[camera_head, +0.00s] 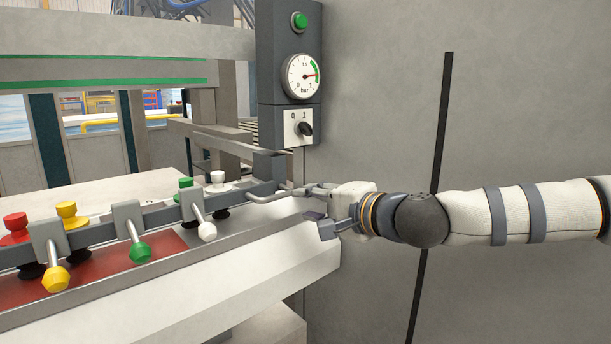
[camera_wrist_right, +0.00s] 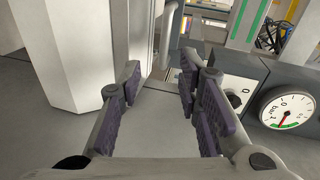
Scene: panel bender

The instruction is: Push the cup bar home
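The cup bar (camera_head: 165,213) is a long dark grey bar running from the left edge to the middle of the head view. It carries clamps with yellow, green and white knobs, and dark suction cups below. A bent grey handle (camera_head: 268,198) sticks out at its right end. My right gripper (camera_head: 314,204) is at this handle, with its fingers spread. In the right wrist view the purple-grey pads of the right gripper (camera_wrist_right: 160,92) stand apart, with no object clearly held between them. Whether a finger touches the handle I cannot tell. My left gripper is not in view.
A dark column with a gauge (camera_head: 303,76), a green button (camera_head: 299,21) and a 0/1 switch (camera_head: 305,128) stands behind the handle. A reddish-brown sheet (camera_head: 100,270) lies under the bar. A large grey panel (camera_head: 540,110) fills the right side behind my arm.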

